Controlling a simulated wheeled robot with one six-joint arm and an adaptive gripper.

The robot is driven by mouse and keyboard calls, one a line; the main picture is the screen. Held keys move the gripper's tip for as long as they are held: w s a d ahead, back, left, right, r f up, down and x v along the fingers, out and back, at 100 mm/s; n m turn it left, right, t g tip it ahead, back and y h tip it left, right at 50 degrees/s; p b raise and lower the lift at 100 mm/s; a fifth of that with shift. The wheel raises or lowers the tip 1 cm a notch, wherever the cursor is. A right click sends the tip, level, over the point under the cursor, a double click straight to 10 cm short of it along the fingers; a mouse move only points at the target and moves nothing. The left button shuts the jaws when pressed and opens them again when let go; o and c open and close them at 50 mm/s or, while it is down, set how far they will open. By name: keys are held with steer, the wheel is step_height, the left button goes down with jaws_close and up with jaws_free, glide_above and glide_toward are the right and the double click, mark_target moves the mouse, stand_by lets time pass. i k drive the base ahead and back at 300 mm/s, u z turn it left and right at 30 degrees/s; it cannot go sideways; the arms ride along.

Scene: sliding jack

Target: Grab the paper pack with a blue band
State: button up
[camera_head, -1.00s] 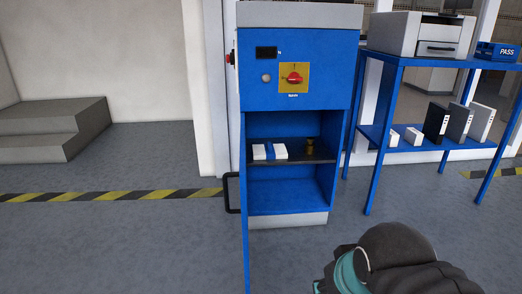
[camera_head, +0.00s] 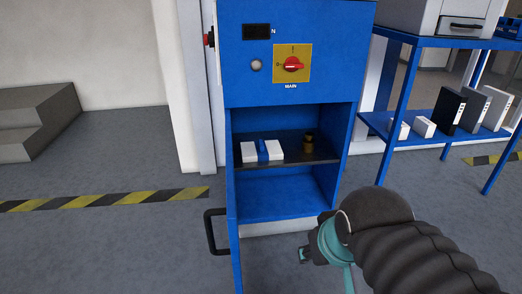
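The paper pack with a blue band (camera_head: 275,152) is white and lies on the dark upper shelf (camera_head: 290,160) inside the open blue cabinet (camera_head: 288,205), toward the shelf's left side. Its blue band crosses the middle. My arm shows at the lower right of the head view, in front of and below the cabinet. Only a small dark part at the end of the arm shows near the cabinet's foot; the gripper's fingers cannot be made out. Nothing touches the pack.
A small brass-coloured object (camera_head: 309,143) stands right of the pack on the same shelf. The cabinet's door with a black handle (camera_head: 214,231) stands open at the left. A blue rack (camera_head: 440,126) with boxes and binders stands at the right.

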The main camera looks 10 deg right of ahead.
mark_target(260, 150)
steer(key=k, duration=1.2)
steer(key=z, duration=0.95)
steer(key=i, duration=1.6)
steer(key=u, duration=0.65)
steer(key=i, duration=0.5)
steer(key=u, duration=0.35)
